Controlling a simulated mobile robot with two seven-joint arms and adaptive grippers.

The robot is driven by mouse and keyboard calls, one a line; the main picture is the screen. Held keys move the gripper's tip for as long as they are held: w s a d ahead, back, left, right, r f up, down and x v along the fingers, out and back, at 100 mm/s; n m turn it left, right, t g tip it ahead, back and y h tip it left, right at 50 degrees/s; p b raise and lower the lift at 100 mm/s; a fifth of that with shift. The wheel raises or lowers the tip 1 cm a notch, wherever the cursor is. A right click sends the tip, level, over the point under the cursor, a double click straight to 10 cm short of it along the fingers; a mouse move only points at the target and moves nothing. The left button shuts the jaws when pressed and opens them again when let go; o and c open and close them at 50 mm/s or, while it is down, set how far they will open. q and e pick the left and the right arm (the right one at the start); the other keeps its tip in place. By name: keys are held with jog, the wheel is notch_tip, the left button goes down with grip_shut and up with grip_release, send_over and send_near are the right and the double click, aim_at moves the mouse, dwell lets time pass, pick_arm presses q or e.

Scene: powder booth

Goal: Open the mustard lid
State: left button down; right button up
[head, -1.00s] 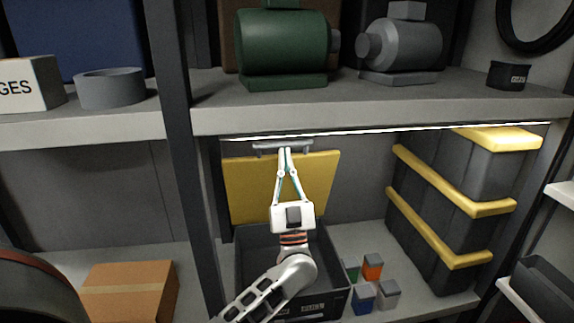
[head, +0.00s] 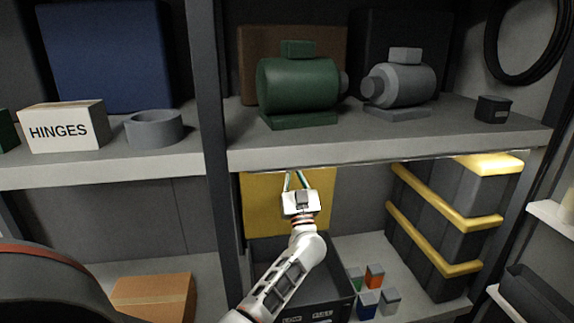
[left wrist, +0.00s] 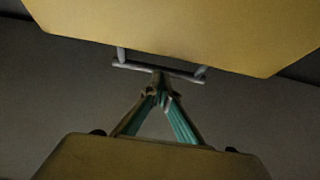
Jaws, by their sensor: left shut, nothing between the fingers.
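The mustard lid (head: 262,207) stands raised, about upright, at the back of a dark grey bin (head: 322,308) on the lower shelf. In the left wrist view the lid (left wrist: 180,30) fills the top, with its grey bar handle (left wrist: 186,75) along the near edge. My left gripper (head: 297,174) is in front of the lid, just under the upper shelf. Its fingers (left wrist: 160,82) are shut and empty, tips at the middle of the handle; I cannot tell if they touch it. The handle is hidden in the head view. My right gripper is not in view.
The upper shelf edge (head: 400,153) lies close above my left gripper. Several small coloured blocks (head: 368,303) sit right of the bin. Dark cases with yellow bands (head: 430,205) stand farther right. A dark post (head: 208,130) and a cardboard box (head: 152,297) are to the left.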

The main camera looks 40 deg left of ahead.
pick_arm(q)
jog(key=w+a+g+h+p, duration=0.2)
jog(key=w+a+p, duration=0.1)
jog(key=w+a, duration=0.2)
jog(key=shift+w+a+p, duration=0.2)
jog(key=shift+a+p, duration=0.1)
jog(key=shift+a, duration=0.35)
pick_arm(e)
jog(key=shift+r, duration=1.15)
pick_arm(q)
jog(key=shift+r, duration=0.15)
